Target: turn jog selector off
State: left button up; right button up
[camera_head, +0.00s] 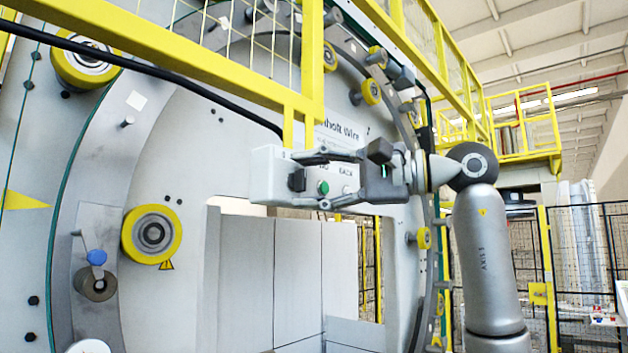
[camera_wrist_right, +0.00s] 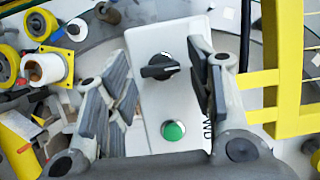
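A pale grey control box (camera_head: 268,176) hangs on a yellow post in front of the big ring machine. It carries a black jog selector (camera_head: 297,180) and a green button (camera_head: 323,187). In the right wrist view the selector knob (camera_wrist_right: 158,67) lies roughly crosswise on the box face, with the green button (camera_wrist_right: 173,131) below it. My right gripper (camera_head: 297,180) is open and points left at the box. Its fingers stand on either side of the selector in the wrist view, apart from the knob. My left gripper is not in view.
Yellow rail bars (camera_head: 170,62) run above the box, with a black cable along them. The ring machine (camera_head: 175,110) with yellow rollers (camera_head: 152,234) stands behind. A black mesh fence (camera_head: 580,240) is at the right.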

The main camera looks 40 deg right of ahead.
jog(key=shift+s+d, duration=0.1)
jog(key=v, duration=1.1)
jog(key=shift+s, duration=0.3)
jog(key=shift+d, duration=0.2)
